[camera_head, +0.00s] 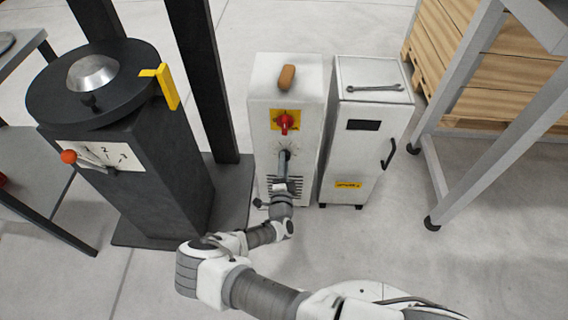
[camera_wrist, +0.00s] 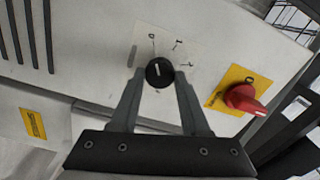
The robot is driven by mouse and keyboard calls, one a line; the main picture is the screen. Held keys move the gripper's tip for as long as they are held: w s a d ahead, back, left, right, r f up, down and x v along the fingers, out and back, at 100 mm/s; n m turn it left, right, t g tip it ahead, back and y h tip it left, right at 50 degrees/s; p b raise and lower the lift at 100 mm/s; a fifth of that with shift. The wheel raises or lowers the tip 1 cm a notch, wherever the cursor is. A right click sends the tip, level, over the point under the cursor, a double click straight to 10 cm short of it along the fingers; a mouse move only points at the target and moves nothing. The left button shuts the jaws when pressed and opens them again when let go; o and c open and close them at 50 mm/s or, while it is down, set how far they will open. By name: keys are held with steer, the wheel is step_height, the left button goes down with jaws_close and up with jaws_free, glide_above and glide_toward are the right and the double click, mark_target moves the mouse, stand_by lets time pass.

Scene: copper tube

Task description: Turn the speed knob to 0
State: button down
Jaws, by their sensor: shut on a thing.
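The black speed knob (camera_wrist: 159,71) sits on a white dial plate with printed marks on the front of the white cabinet (camera_head: 262,92). In the wrist view a 0 shows above the knob, with more marks to its upper right. The knob's pale pointer line is small, and I cannot tell for sure which mark it faces. My gripper (camera_wrist: 159,75) has one finger on each side of the knob and is shut on it. In the head view my gripper (camera_head: 284,160) reaches the cabinet front below the red switch and hides most of the knob.
A red rotary switch (camera_wrist: 243,97) on a yellow plate is close to the right finger. Vent slots (camera_head: 289,186) lie below the dial. A second white cabinet (camera_head: 346,150) with a wrench (camera_head: 374,88) on top stands right. A dark machine (camera_head: 160,165) with an orange-knobbed lever (camera_head: 69,156) stands left.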

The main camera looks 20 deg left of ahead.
steer(key=shift+d, duration=0.1)
stand_by(0.3)
steer(key=shift+c, duration=1.9)
jaws_free()
steer(key=p+v, duration=0.4)
steer(key=v, duration=1.3)
steer(key=shift+s+p, duration=0.25)
steer(key=shift+p, duration=0.05)
